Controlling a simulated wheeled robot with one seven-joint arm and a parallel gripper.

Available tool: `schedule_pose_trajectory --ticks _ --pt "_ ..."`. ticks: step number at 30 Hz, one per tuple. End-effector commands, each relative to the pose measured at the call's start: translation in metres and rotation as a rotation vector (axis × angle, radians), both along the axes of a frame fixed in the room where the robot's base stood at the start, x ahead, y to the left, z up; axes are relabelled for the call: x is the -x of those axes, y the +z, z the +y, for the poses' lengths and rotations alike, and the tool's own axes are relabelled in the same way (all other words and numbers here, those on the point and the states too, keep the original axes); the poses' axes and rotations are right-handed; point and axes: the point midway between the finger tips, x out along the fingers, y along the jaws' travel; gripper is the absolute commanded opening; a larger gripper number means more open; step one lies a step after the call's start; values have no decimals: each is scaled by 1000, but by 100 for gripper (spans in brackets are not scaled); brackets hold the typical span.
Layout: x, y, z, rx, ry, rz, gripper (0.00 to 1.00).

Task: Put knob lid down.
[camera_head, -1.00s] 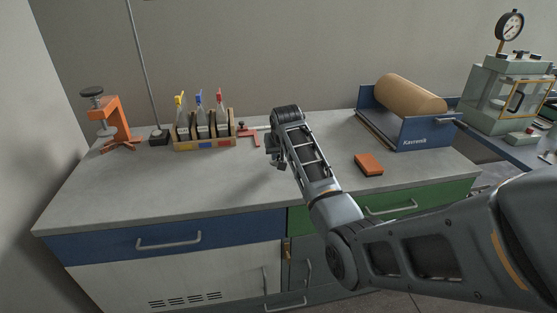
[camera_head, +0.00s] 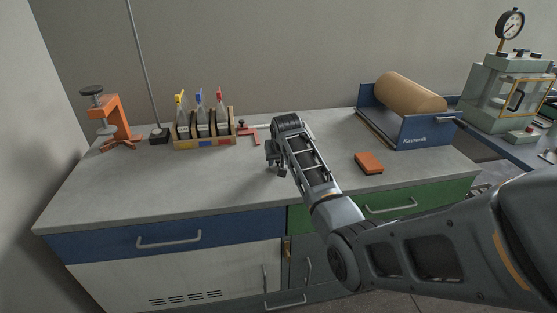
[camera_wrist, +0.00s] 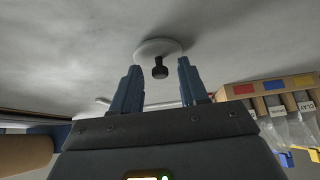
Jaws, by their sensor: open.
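The knob lid is a pale round disc (camera_wrist: 152,48) with a black knob (camera_wrist: 160,68), seen in the wrist view. It lies on the grey bench top with the knob facing my gripper. My gripper (camera_wrist: 157,85) is open, with one blue-grey finger on each side of the knob's line and clear gaps to both. In the head view my gripper (camera_head: 275,163) points down over the middle of the bench; I cannot make out the lid there.
An orange clamp (camera_head: 117,122) stands farther left. An orange block (camera_head: 369,163) and a blue roll holder (camera_head: 420,133) are on the right. The front-left bench (camera_head: 150,188) is clear.

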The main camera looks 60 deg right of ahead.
Motion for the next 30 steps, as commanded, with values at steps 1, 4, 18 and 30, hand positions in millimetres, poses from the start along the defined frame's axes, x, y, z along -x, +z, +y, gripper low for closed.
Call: schedule_pose_trajectory --ticks 1,4,18,30 --pt "0 0 0 0 0 0 44" --pt "0 2 0 0 0 0 44" --pt "23 61 28 3 1 -4 44" --pt "41 102 49 1 0 -1 44"
